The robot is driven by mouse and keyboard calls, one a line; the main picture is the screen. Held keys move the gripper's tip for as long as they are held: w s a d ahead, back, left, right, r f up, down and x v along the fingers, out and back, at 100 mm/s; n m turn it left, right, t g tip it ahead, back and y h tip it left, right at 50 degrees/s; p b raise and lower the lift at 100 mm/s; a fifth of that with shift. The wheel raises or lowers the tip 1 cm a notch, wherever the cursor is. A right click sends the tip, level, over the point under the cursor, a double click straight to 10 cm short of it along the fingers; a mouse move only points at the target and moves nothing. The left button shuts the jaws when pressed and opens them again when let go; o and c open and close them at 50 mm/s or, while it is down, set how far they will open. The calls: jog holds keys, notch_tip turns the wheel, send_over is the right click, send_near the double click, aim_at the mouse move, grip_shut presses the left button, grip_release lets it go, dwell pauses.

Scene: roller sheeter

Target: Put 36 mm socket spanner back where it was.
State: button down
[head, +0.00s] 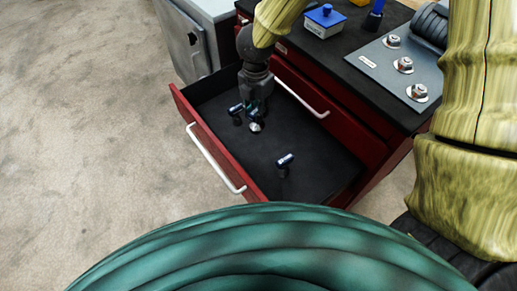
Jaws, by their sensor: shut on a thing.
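My gripper (255,99) points down into an open red drawer (212,156) with a black lining. It is shut on a dark socket spanner (255,127) with a pale, shiny end, low over the drawer floor. I cannot tell whether this spanner touches the floor. A second spanner (236,109), with a blue top, stands just left of the gripper. A third blue-topped spanner (285,162) stands apart, nearer the drawer's front right. Size markings are too small to read, so I cannot tell which is 36 mm.
The red cabinet's black top (340,77) holds a blue-and-white box (325,21) and a grey plate (375,68) with several nuts. A grey cabinet (198,40) stands behind. The drawer's middle and right floor are mostly clear. My arm hides part of the drawer's back.

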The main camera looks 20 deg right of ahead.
jog(key=m, duration=0.3)
jog(key=shift+d+f+b, duration=0.25)
jog(key=shift+d+b, duration=0.05)
jog(key=shift+b, duration=0.05)
jog(key=shift+f, duration=0.1)
jog(key=shift+f+b, duration=0.4)
jog(key=shift+f, duration=4.45)
jog(key=shift+f, duration=0.15)
jog(key=c, duration=1.3)
grip_release()
jog(key=shift+o, duration=0.2)
notch_tip(320, 180, up, 12)
jog(key=shift+r+p, duration=0.15)
jog(key=shift+p, duration=0.3)
